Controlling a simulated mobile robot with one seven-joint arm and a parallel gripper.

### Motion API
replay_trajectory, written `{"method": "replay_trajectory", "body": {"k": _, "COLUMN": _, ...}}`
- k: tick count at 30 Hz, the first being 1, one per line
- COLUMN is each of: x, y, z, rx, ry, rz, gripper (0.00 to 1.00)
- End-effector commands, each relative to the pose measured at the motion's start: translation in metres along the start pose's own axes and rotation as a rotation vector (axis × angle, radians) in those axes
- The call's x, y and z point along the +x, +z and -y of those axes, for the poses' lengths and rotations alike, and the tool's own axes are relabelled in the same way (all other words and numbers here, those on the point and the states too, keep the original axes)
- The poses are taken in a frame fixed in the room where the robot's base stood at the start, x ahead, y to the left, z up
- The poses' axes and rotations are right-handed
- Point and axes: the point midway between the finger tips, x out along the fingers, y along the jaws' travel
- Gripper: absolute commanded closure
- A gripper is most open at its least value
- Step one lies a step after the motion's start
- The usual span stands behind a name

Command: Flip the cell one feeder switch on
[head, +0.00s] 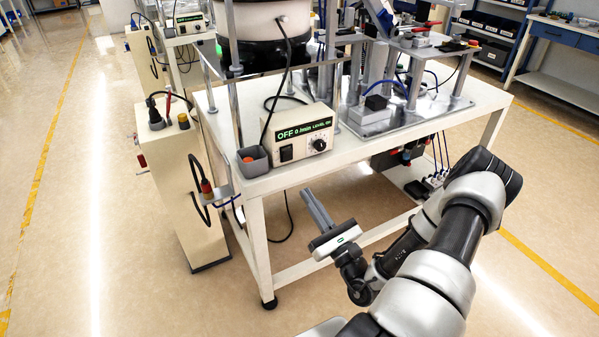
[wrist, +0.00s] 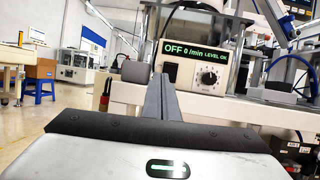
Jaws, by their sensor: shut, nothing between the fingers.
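In the wrist view the box (wrist: 194,63) is ahead, with the switch (wrist: 170,72) just above my fingertips and partly hidden. My gripper (head: 306,190) is shut and empty, in front of the table and below the box, fingers pointing up toward it. In the wrist view its fingers (wrist: 162,77) are together. It appears apart from the switch.
A metal post (head: 232,80) and a cable rise behind. A second control box (head: 190,23) also reading OFF is on the farther station. A beige cabinet (head: 180,190) stands left of the table.

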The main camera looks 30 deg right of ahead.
Motion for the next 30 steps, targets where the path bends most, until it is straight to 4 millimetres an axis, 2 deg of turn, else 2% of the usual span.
{"method": "replay_trajectory", "body": {"k": 1, "x": -0.006, "y": -0.008, "z": 0.007, "rx": 0.000, "ry": -0.040, "rz": -0.003, "gripper": 1.00}}
{"method": "replay_trajectory", "body": {"k": 5, "x": -0.011, "y": -0.014, "z": 0.016, "rx": -0.009, "ry": -0.088, "rz": -0.010, "gripper": 1.00}}
{"method": "replay_trajectory", "body": {"k": 17, "x": -0.008, "y": -0.014, "z": 0.016, "rx": -0.010, "ry": -0.089, "rz": -0.010, "gripper": 1.00}}
{"method": "replay_trajectory", "body": {"k": 23, "x": 0.019, "y": -0.015, "z": 0.018, "rx": -0.010, "ry": -0.085, "rz": -0.007, "gripper": 1.00}}
{"method": "replay_trajectory", "body": {"k": 30, "x": 0.070, "y": -0.016, "z": 0.022, "rx": -0.011, "ry": -0.086, "rz": -0.007, "gripper": 1.00}}
